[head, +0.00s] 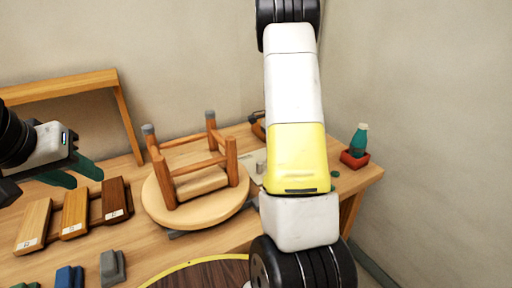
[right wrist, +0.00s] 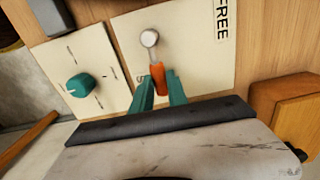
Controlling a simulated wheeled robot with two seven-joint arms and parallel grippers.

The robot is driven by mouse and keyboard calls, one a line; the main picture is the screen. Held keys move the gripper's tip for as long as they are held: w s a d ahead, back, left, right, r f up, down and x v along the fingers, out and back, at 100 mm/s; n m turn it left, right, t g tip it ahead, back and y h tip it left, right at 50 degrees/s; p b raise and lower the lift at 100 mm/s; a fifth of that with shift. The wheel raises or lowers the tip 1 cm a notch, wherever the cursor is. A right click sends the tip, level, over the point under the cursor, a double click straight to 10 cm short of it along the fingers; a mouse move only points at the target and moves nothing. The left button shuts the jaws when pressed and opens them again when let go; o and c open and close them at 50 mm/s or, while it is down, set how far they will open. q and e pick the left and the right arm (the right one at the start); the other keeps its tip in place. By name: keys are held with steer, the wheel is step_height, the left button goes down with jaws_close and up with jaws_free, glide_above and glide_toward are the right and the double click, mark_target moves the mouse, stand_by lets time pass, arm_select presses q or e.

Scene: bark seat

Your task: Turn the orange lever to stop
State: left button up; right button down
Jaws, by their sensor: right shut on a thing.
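The orange lever (right wrist: 157,80) shows in the right wrist view, on a pale plate (right wrist: 185,55) with a round grey pivot (right wrist: 149,38) at its upper end. The green fingers of my right gripper (right wrist: 160,92) are shut on the lever, one on each side. In the head view my own arm hides this gripper and the lever. My left gripper (head: 74,175) is open and empty at the left, above the wooden blocks.
A green knob (right wrist: 80,85) is on a second plate left of the lever. An upturned stool (head: 200,190) stands mid-bench. Wooden blocks (head: 75,212) lie at the left. A green bottle (head: 359,140) stands in a red tray (head: 354,160) at the right end.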

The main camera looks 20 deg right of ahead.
steer(key=c, duration=1.3)
jaws_free()
steer(key=shift+r, duration=3.9)
steer(key=shift+a+r, duration=0.1)
